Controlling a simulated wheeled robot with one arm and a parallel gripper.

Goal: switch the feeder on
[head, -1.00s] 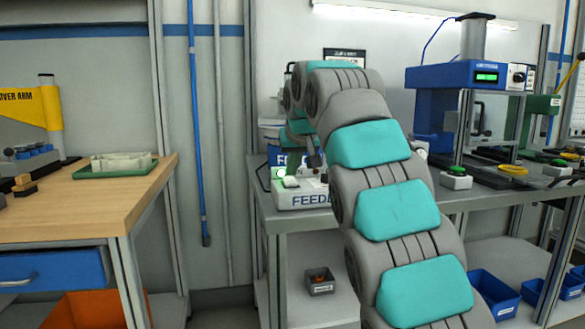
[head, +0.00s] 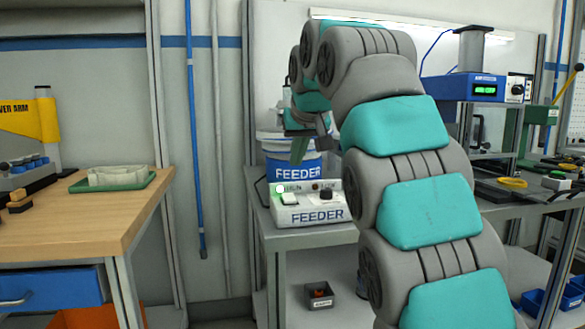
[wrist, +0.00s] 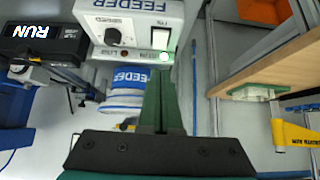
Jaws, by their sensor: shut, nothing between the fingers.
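The feeder (head: 318,215) is a white box on the left end of the grey bench. On its front panel are a white rocker switch (head: 290,198), a dark knob (head: 325,195) and a bright green-white lamp (head: 280,188). In the wrist view the feeder (wrist: 130,12) appears upside down, with its switch (wrist: 160,38), knob (wrist: 113,36) and lit lamp (wrist: 164,57). My gripper (head: 298,158) is shut and empty, above the box and apart from it. In the wrist view its green fingers (wrist: 160,74) point toward the switch side.
A blue-and-white FEEDER bucket (head: 303,172) stands behind the box. A blue machine with a green display (head: 484,90) is at right. A wooden table (head: 130,205) with a green tray (head: 112,184) is at left. A gap of floor separates table and bench.

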